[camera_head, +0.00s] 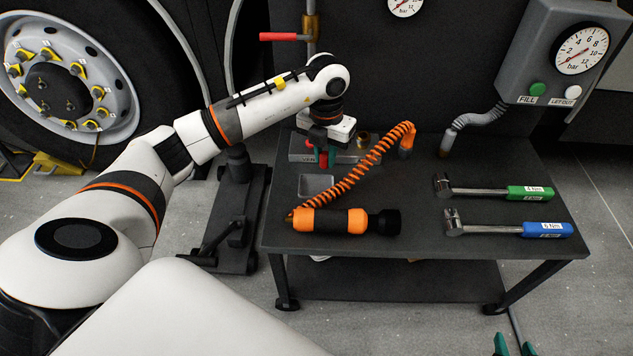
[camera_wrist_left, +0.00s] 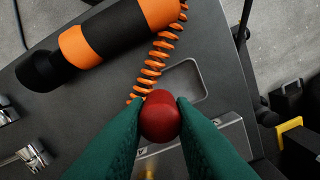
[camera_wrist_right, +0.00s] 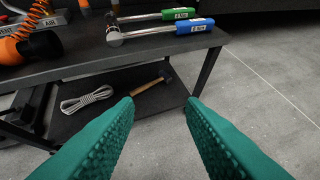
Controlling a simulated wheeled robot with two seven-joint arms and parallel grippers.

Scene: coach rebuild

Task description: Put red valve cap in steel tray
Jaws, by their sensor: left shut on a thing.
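The red valve cap (camera_wrist_left: 160,120) is between the fingertips of my left gripper (camera_wrist_left: 160,118), which is shut on it. In the head view the left gripper (camera_head: 323,155) and a bit of the red cap (camera_head: 323,160) show above the back left of the bench. The shallow steel tray (camera_head: 316,192) lies on the bench just in front of the gripper. In the left wrist view the tray (camera_wrist_left: 188,77) is just beyond the cap, partly hidden by the orange coil. My right gripper (camera_wrist_right: 160,105) is open and empty, off the bench's front right; its tips show in the head view (camera_head: 515,345).
An orange coiled hose (camera_head: 365,172) crosses by the tray to an orange-black tool (camera_head: 330,221). A green-handled wrench (camera_head: 490,191) and a blue-handled wrench (camera_head: 505,228) lie right. A labelled metal block (camera_head: 300,150) stands behind the tray. A hammer (camera_wrist_right: 150,85) and rope (camera_wrist_right: 87,99) lie on the lower shelf.

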